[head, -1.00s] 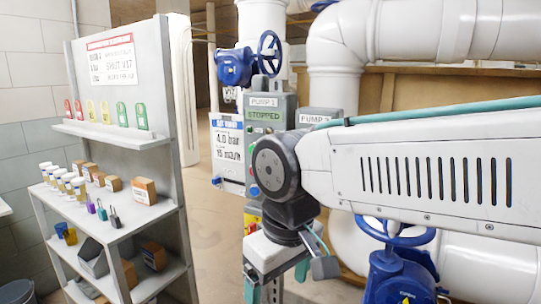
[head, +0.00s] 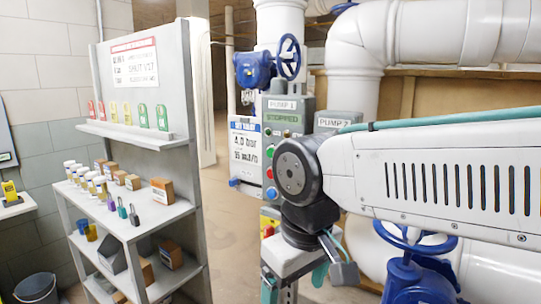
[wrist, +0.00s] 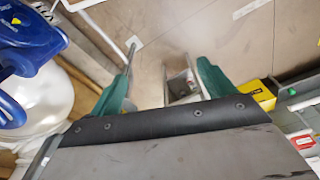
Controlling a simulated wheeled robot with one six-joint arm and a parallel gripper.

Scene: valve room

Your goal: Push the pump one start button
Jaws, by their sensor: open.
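The grey pump 1 control box (head: 290,103) stands at the centre of the head view, labelled PUMP 1, with a green display reading STOPPED. A green button (head: 270,151) shows on its front, with red and blue ones below it. My arm covers the box's lower right part. My gripper (wrist: 163,82) is open and empty in the wrist view, its teal fingers spread apart over the floor. In the head view it hangs below the wrist, lower than the box and apart from the buttons; its fingertips are not clear there.
A pump 2 box (head: 332,122) stands just right of pump 1, partly behind my arm. A blue valve wheel (head: 289,57) is above. A grey shelf unit (head: 160,222) with padlocks and small boxes stands left. White pipes and a blue valve (head: 415,280) are at right.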

